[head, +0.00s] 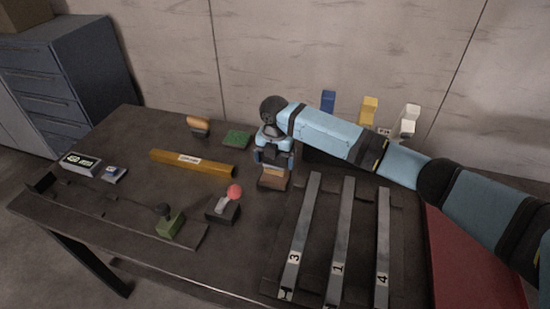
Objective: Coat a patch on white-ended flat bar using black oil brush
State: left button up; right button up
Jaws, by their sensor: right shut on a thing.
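My right gripper (272,162) comes in from the right, points down and is shut on a small block-like brush (273,180). The brush has a tan upper part and a darker lower part, and is at or just above the table, left of the bars. Three long grey flat bars lie side by side on a dark rack, labelled 3 (302,230), 1 (342,230) and 4 (383,240). A small pale mark shows at the near end of bar 3; I cannot tell which bar is white-ended. My left gripper is out of view.
Another tan-handled brush (198,124), a green pad (237,139) and a yellow beam (193,163) lie behind and left. A red-knobbed lever (225,206) and a green-based lever (169,222) stand in front. Blue (328,101), yellow (368,109) and white (408,121) pieces stand at the back.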

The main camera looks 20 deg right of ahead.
notch_tip(320, 180, up, 3)
jog(key=shift+f+p, duration=0.15)
jog(key=shift+p, duration=0.9)
notch_tip(320, 180, up, 2)
jog(key=shift+r+p, duration=0.1)
jog(key=shift+p, duration=1.05)
